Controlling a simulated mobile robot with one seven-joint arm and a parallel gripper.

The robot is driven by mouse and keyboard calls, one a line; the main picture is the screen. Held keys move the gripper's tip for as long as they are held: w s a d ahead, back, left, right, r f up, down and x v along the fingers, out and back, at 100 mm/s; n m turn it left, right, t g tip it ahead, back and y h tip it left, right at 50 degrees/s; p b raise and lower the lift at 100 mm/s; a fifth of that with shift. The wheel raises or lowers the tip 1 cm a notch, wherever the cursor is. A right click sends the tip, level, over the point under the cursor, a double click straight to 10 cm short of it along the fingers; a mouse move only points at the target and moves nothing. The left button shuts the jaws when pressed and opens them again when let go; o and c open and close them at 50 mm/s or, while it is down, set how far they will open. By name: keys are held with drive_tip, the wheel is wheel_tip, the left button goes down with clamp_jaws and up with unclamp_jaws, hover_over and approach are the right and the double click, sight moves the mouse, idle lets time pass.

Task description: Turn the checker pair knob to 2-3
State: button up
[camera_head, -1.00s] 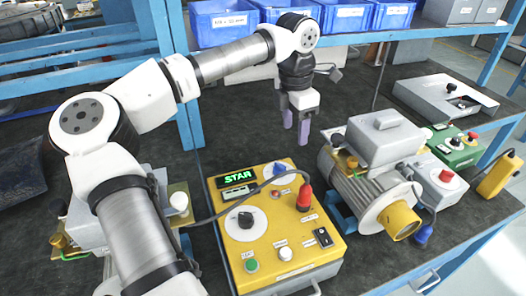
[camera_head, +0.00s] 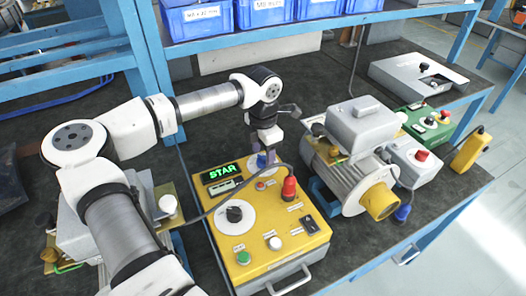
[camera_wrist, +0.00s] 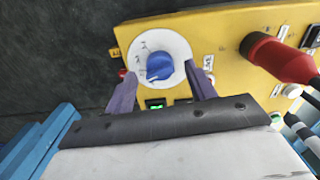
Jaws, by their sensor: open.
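The yellow checker box (camera_head: 265,232) stands on the bench, with a green-lit display reading STAR (camera_head: 222,172). It carries a large black knob (camera_head: 234,214) on a white dial, and a smaller blue knob on a white dial near its back edge. In the wrist view the blue knob (camera_wrist: 160,66) sits on its white dial (camera_wrist: 181,48), its marks too small to read. My gripper (camera_head: 264,160) is above the back of the box. Its purple fingers (camera_wrist: 160,92) are open and empty, one either side of the blue knob's near side, not touching it. The fingers partly hide that knob in the head view.
A red plug (camera_head: 289,190) with a cable stands upright on the box near the blue dial. A grey motor with a yellow shaft end (camera_head: 380,201) stands to the right. Blue bins (camera_head: 197,20) line the back shelf.

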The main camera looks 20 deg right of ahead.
drive_tip(key=shift+f, duration=0.8)
drive_tip(key=shift+c, duration=0.4)
drive_tip(key=c, duration=0.9)
drive_tip(key=shift+f+m+b, duration=0.15)
drive_tip(key=shift+m+b, duration=0.25)
drive_tip(key=shift+b, duration=0.05)
drive_tip(key=shift+m+b, duration=0.9)
drive_tip(key=shift+b, duration=0.15)
drive_tip(key=shift+m+b, duration=1.6)
drive_tip(key=shift+m, duration=1)
drive_tip(key=shift+r, duration=0.2)
